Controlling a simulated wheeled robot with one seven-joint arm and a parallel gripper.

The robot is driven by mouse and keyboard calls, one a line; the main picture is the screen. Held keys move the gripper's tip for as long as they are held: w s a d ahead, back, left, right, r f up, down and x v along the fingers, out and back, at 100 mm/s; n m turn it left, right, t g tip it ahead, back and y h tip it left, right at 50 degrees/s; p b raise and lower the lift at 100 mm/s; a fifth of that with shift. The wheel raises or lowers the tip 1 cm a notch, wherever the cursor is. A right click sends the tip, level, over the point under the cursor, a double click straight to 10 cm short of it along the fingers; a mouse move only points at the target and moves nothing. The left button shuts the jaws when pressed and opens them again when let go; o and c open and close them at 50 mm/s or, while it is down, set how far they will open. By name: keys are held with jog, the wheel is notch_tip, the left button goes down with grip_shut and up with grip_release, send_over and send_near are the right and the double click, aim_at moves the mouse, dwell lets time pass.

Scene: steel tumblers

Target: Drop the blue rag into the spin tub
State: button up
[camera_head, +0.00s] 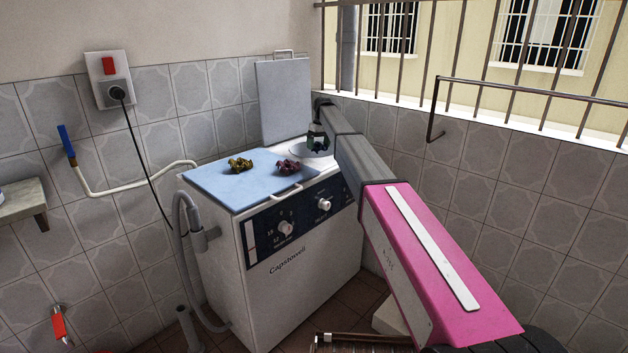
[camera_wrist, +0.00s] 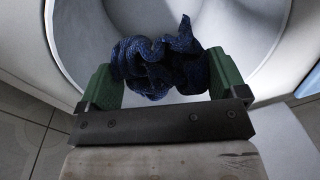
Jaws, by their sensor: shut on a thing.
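The blue rag (camera_wrist: 165,65) is crumpled and dark blue. My gripper (camera_wrist: 168,78) is shut on it, with a green finger on each side in the wrist view. The rag hangs over the round white opening of the spin tub (camera_wrist: 225,25), whose inside shows behind it. In the head view my gripper (camera_head: 318,143) is at the right end of the washing machine, above the spin tub opening (camera_head: 300,151). The rag is hard to make out there.
A yellow rag (camera_head: 240,165) and a dark pink rag (camera_head: 288,166) lie on the closed blue lid (camera_head: 215,182) left of the tub. The raised grey lid (camera_head: 283,100) stands behind the opening. Tiled wall and a barred window are close on the right.

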jog(key=o, duration=0.6)
jog(key=shift+r, duration=0.15)
notch_tip(320, 180, up, 10)
jog(key=d, duration=0.1)
jog(key=shift+w+r, duration=0.25)
jog(key=shift+w, duration=0.2)
